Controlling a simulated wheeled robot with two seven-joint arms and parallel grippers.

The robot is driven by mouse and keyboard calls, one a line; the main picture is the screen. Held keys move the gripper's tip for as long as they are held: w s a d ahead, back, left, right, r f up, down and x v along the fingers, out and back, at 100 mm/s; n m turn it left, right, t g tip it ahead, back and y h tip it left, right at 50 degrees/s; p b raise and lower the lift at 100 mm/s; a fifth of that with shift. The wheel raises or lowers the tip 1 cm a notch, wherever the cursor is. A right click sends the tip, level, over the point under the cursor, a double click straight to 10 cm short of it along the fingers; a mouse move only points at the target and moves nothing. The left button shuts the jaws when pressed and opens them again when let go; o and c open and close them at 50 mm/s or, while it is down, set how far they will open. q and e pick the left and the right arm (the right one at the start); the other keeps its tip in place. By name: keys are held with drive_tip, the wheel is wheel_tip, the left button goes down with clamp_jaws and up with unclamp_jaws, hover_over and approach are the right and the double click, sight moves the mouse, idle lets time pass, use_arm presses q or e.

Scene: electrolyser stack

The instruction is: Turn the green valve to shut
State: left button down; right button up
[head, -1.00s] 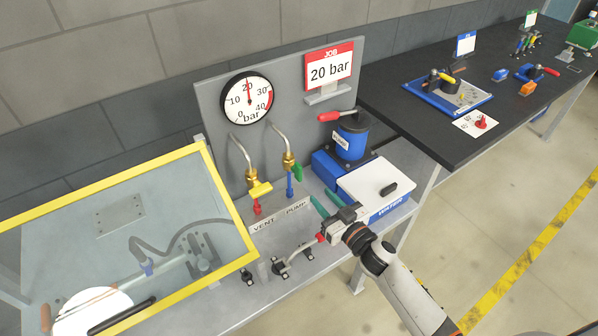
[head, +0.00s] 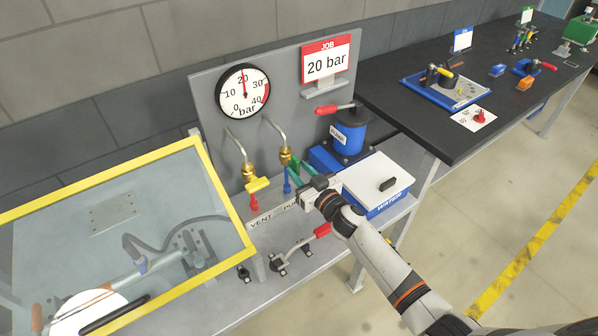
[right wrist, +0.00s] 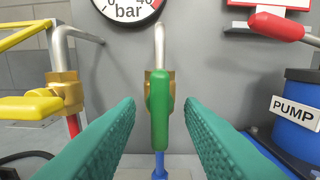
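The green valve handle (right wrist: 160,110) sits on a brass body (right wrist: 150,82) in the middle of the right wrist view and points straight down, in line with the blue pipe (right wrist: 160,166) below. My right gripper (right wrist: 160,122) has green ribbed fingers, open on either side of the handle, with a gap visible on both sides. In the head view my right gripper (head: 293,172) is at the right-hand valve's brass body (head: 285,157); its green fingers and the green handle are hard to tell apart there. My left gripper is not in view.
A yellow-handled valve (head: 257,185) stands just left. The gauge (head: 243,91) reads about 20 bar, matching the job card (head: 327,58). The blue pump (head: 348,138) and white-lidded water box (head: 377,182) stand right. A yellow-framed clear cover (head: 226,200) is at left.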

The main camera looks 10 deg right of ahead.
drive_tip(key=shift+c, duration=0.4)
clamp_jaws()
drive_tip(key=shift+r+m+p, duration=0.2)
drive_tip(key=shift+m+p, duration=0.25)
drive_tip(key=shift+m, duration=0.05)
drive_tip(key=shift+m+p, duration=0.55)
drive_tip(key=shift+m, duration=0.35)
drive_tip(key=shift+f+m+p, duration=0.2)
drive_tip(key=shift+m+p, duration=0.1)
drive_tip(key=shift+m, duration=0.6)
